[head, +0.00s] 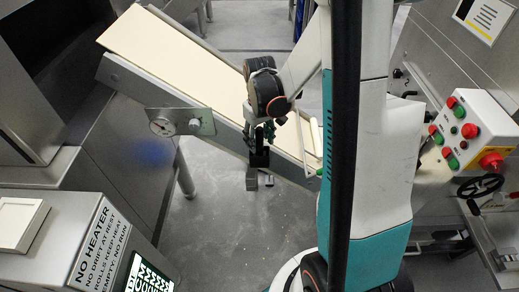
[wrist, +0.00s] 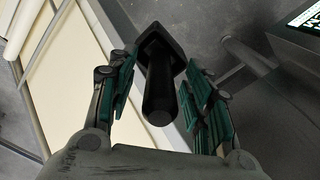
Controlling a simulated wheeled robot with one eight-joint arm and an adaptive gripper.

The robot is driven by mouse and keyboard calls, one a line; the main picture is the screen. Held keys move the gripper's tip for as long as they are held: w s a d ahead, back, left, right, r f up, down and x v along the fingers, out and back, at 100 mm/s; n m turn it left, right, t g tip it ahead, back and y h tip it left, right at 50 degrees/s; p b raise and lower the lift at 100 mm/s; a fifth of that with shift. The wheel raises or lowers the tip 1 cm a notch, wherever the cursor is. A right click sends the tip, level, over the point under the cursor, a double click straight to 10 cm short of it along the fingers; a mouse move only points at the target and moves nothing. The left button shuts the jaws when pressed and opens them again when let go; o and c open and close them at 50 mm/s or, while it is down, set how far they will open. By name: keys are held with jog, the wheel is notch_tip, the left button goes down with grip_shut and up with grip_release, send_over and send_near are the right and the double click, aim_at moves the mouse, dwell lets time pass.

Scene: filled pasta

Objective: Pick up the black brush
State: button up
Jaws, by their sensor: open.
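The black brush (wrist: 159,88) shows in the wrist view, with its round handle end towards the camera and its wider dark head farther away. My gripper (wrist: 162,78) is open, with its green-padded fingers on either side of the handle. A gap shows between the handle and each finger. In the head view my gripper (head: 262,132) is at the near side rail of the sloping conveyor. A dark shape just below it there may be the brush, but it is too small to tell. I cannot tell what the brush rests on.
The cream conveyor belt (head: 165,55) slopes down to the right, with a metal side rail (head: 222,130) and a gauge plate (head: 180,122). A control box (head: 468,130) with red and green buttons stands at the right. A labelled steel machine (head: 75,240) is at lower left. Grey floor (head: 215,235) is clear.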

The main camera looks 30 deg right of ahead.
grip_shut()
jog(key=shift+r, duration=0.1)
